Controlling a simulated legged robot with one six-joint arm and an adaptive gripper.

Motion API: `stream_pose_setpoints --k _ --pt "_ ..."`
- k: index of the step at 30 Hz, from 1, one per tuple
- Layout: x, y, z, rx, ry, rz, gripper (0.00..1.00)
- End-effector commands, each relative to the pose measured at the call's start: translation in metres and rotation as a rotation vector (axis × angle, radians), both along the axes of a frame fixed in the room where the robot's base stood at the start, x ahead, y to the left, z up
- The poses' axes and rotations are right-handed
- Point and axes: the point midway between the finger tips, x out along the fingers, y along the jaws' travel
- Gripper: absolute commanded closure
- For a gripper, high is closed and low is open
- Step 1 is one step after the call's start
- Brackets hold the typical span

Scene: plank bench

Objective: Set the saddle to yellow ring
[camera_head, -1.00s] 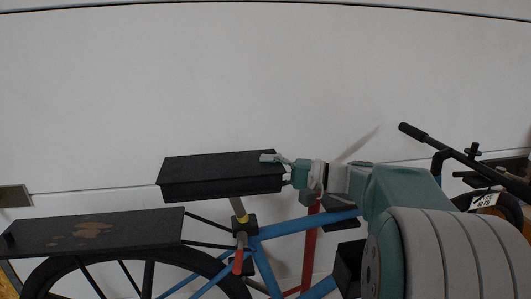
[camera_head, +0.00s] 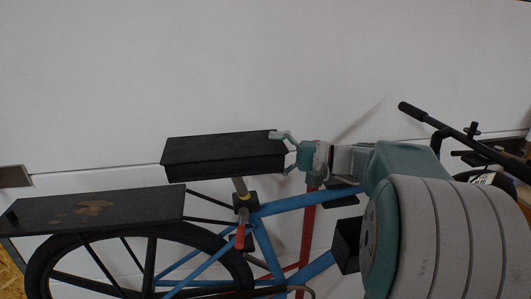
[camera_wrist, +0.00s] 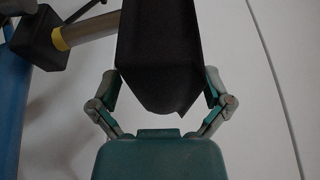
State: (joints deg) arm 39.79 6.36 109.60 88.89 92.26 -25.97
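The black saddle (camera_head: 222,157) is on its grey post (camera_head: 239,184) above the blue frame. A yellow ring (camera_head: 241,196) on the post sits right at the black clamp (camera_head: 246,205); the ring also shows beside the clamp in the wrist view (camera_wrist: 59,40). A red-handled lever (camera_head: 239,238) hangs below the clamp. My gripper (camera_head: 287,152) is at the saddle's front end, its fingers spread. In the wrist view my gripper (camera_wrist: 160,88) has one finger on each side of the saddle nose, with little or no gap.
A black rear rack (camera_head: 130,212) with worn patches lies left of the saddle, above the rear wheel (camera_head: 50,262). The handlebar (camera_head: 445,135) is at the right. A white wall (camera_head: 230,65) stands behind, with clear room above the saddle.

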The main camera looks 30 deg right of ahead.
Motion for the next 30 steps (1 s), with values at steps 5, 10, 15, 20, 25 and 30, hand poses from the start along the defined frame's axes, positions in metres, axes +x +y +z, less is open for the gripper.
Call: stream_pose_setpoints --k 5,10,15,20,25,30 --pt "-0.023 -0.031 0.000 -0.001 0.001 -0.006 0.01" --pt "-0.045 -0.058 -0.001 -0.002 0.001 -0.005 0.01" --pt "-0.059 -0.075 -0.001 -0.002 0.001 -0.001 0.01" --pt "-0.064 -0.080 -0.001 -0.002 0.002 0.002 0.01" --pt "-0.064 -0.080 -0.001 -0.002 0.002 0.002 0.01" --pt "-0.064 -0.080 -0.001 -0.002 0.002 0.001 0.01"
